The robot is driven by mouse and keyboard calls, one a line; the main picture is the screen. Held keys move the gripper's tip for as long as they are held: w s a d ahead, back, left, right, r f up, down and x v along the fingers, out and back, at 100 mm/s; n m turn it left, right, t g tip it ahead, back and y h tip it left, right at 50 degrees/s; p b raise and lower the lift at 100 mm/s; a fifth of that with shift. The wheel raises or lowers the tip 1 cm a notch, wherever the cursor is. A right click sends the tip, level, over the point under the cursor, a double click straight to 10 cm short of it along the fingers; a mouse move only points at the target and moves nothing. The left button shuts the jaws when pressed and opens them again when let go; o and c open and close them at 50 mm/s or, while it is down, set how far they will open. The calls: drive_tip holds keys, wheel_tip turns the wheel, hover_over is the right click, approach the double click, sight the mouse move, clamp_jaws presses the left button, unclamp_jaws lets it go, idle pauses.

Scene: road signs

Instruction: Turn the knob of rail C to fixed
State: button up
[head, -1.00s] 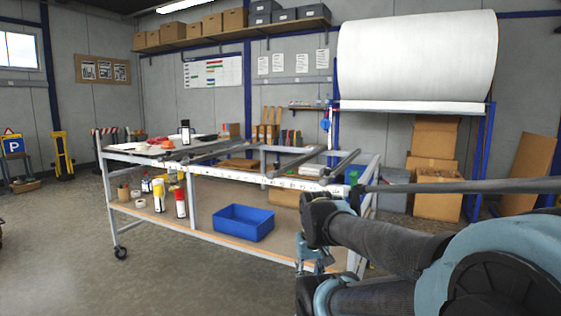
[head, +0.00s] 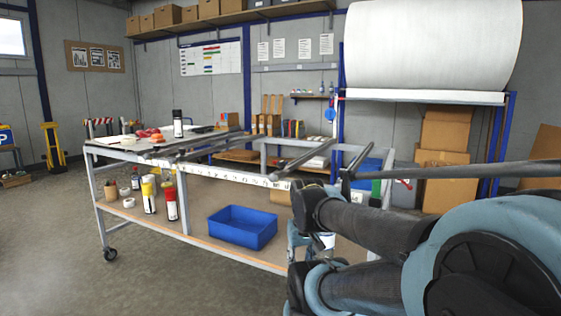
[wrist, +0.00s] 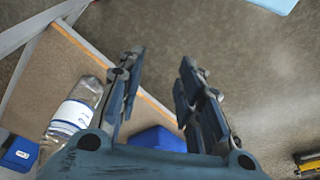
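Several grey rails run across the top of the wheeled bench (head: 185,232). One rail (head: 305,155) crosses near the middle and another (head: 358,160) lies to its right, partly behind my arm. A pale strip with small dark marks (head: 238,178) runs along the bench's front edge. The letters are too small to read, and I cannot pick out rail C or its knob. In the wrist view my gripper (wrist: 162,62) is open and empty, above the floor beside the bench's lower shelf. In the head view my arm hides much of the bench's right end.
The lower shelf holds a blue bin (head: 242,228), spray cans (head: 170,200) and tape rolls. The wrist view shows a clear bottle (wrist: 75,112) left of my gripper. Cardboard boxes (head: 442,150) stand behind right. The floor (head: 50,240) at left is free.

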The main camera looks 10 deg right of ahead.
drive_tip(key=o, duration=0.4)
drive_tip(key=shift+s+r, duration=0.15)
wheel_tip(320, 180, up, 40)
drive_tip(key=r+n+g, duration=0.1)
drive_tip(key=n+g, duration=0.1)
hover_over(281, 165)
drive_tip(key=w, duration=0.2)
drive_tip(key=f, duration=1.7)
drive_tip(key=shift+s+d+f, duration=0.15)
drive_tip(key=shift+d+f, duration=0.05)
drive_tip(key=shift+f, duration=0.2)
